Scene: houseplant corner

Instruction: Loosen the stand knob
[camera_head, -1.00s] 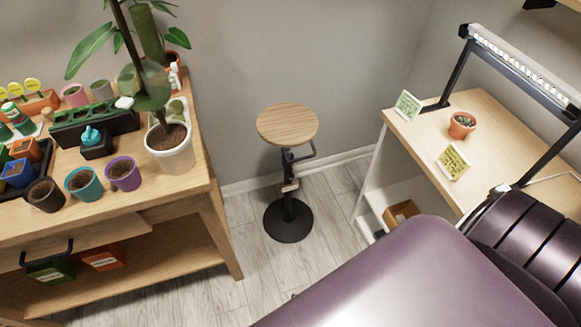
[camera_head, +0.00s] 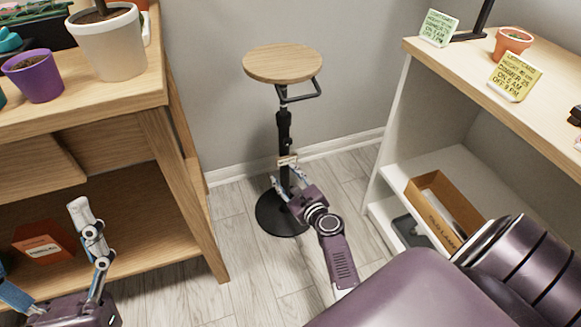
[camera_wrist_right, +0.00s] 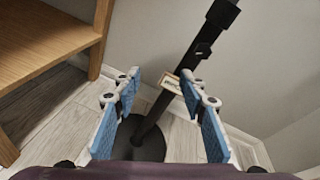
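The stand has a round wooden top (camera_head: 283,63), a black post (camera_head: 284,130) and a round black base (camera_head: 279,215). A small dark knob-like part (camera_wrist_right: 203,50) sticks out of the post's upper part in the right wrist view. A pale tag (camera_head: 287,160) hangs at the post below. My right gripper (camera_head: 284,187) is at the lower post, fingers spread. In the right wrist view its blue-padded fingers (camera_wrist_right: 160,92) are apart, with the post showing in the gap; contact is not visible. My left gripper (camera_head: 48,245) is open and empty at the lower left.
A wooden bench (camera_head: 150,110) with pots stands left; its leg (camera_head: 185,190) is near the stand. A white-sided desk (camera_head: 388,125) stands right, with a cardboard box (camera_head: 440,205) on its lower shelf. Floor between them is clear around the base.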

